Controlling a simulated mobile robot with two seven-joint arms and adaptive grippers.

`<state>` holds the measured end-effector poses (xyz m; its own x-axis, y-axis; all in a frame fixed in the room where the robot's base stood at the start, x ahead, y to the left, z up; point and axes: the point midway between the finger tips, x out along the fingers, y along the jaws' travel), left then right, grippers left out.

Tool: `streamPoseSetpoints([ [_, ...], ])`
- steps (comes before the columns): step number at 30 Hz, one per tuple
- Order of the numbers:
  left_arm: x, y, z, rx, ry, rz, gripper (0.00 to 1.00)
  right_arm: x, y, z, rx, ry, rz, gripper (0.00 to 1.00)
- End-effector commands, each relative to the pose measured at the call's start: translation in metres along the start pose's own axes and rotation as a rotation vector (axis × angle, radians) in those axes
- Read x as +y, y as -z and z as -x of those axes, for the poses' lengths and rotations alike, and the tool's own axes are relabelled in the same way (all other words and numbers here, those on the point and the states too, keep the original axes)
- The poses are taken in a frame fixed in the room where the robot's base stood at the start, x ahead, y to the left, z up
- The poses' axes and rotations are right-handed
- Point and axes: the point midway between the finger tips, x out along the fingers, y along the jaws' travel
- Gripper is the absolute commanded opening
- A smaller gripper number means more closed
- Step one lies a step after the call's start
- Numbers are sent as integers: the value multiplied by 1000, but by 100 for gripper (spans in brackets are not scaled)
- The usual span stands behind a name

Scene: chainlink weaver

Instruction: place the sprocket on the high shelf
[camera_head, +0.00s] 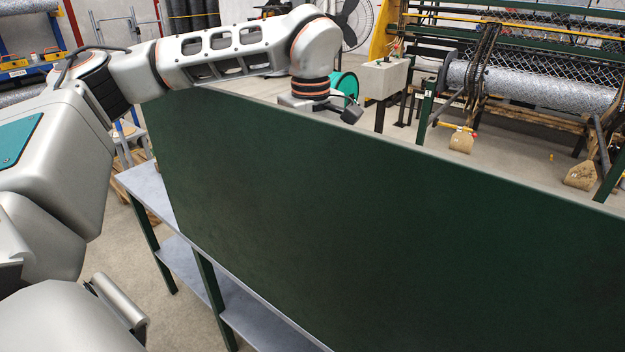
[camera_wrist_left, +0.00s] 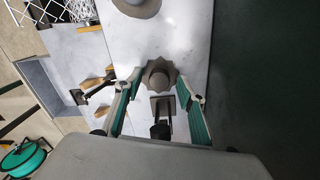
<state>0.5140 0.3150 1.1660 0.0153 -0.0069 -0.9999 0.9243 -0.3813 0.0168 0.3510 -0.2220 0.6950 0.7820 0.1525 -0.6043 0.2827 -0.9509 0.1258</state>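The sprocket (camera_wrist_left: 160,75) is a grey-brown toothed disc with a raised round hub, seen in the left wrist view above or on a pale surface (camera_wrist_left: 185,30). My left gripper (camera_wrist_left: 159,73) has its two teal-padded fingers on either side of it, with the tips close to its edge. I cannot tell whether they touch it or grip it. In the head view my left arm reaches over the tall dark green panel (camera_head: 390,210). The left fingers and the sprocket are hidden behind that panel there. My right gripper is not in view.
A grey round object (camera_wrist_left: 137,6) sits at the top edge of the left wrist view. A dark square-framed item (camera_wrist_left: 161,105) lies below the sprocket.

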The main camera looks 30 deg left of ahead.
Motion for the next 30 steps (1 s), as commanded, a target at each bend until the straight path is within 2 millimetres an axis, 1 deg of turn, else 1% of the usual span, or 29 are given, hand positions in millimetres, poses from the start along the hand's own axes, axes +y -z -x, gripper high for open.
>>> streamPoseSetpoints([
  [5,1,0,25,2,-5,1,39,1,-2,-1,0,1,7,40],
  [12,1,0,76,2,-6,2,39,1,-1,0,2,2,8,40],
  [18,0,0,106,1,-3,1,39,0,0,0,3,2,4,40],
  [21,0,0,115,1,-2,0,39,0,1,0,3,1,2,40],
  [24,0,0,119,1,-1,-1,39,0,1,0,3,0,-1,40],
  [30,0,0,120,0,-1,0,39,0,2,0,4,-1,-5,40],
])
